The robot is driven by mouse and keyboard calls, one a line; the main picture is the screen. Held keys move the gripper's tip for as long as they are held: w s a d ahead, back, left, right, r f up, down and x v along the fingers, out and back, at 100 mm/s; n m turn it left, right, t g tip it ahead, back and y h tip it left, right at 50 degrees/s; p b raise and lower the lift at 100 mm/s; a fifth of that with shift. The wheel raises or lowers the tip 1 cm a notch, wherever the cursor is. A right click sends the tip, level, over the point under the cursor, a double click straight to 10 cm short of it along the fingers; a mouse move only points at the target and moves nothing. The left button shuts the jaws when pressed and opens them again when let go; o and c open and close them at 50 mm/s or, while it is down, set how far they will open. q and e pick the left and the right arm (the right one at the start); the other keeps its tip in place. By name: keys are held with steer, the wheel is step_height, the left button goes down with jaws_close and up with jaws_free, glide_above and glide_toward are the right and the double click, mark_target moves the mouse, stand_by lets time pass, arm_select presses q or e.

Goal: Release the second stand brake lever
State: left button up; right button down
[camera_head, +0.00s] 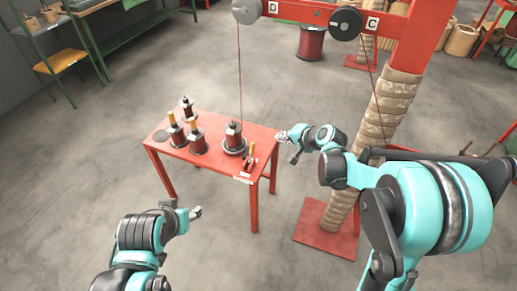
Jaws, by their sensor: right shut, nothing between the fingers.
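A small lever unit (249,163) with a pale yellow handle and a red part sits at the front right corner of the red table (222,128). A white label is on the table edge below it. I take this for the brake lever; its exact position is too small to tell. My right gripper (282,136) is shut and empty, just off the table's right edge, behind and right of the lever and apart from it. My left gripper (197,212) is low in front of the table, away from the lever; its fingers are too small to read.
A dark spool (234,138) stands on the table beside the lever, under a cord from a pulley (246,11). A wrapped red post (386,105) rises right of the table. The floor in front is clear.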

mark_target(251, 153)
steer(key=w+f+m+t+y+p, duration=0.15)
steer(key=w+f+m, duration=0.25)
steer(key=w+f, duration=0.5)
step_height(251, 153, down, 13)
steer(key=w+m+t+y, duration=0.1)
steer(key=m+y, duration=0.1)
steer(key=m, duration=0.1)
steer(key=shift+w+d+f+m+t, duration=0.15)
steer(key=shift+d+f+m+t, duration=0.1)
steer(key=shift+m+t, duration=0.15)
steer(key=shift+r, duration=0.1)
steer(key=b+x, duration=0.2)
steer(key=x, duration=0.7)
steer(key=shift+w+a+f+b, duration=0.1)
steer(key=shift+a+f+b, duration=0.15)
steer(key=shift+b, duration=0.15)
steer(key=shift+s+a+r+b, duration=0.55)
steer(key=shift+s+a+r, duration=0.2)
steer(key=shift+a, duration=0.15)
steer(key=shift+s+a+r, duration=0.25)
steer(key=shift+s+r, duration=0.1)
steer(key=shift+s+r, duration=0.1)
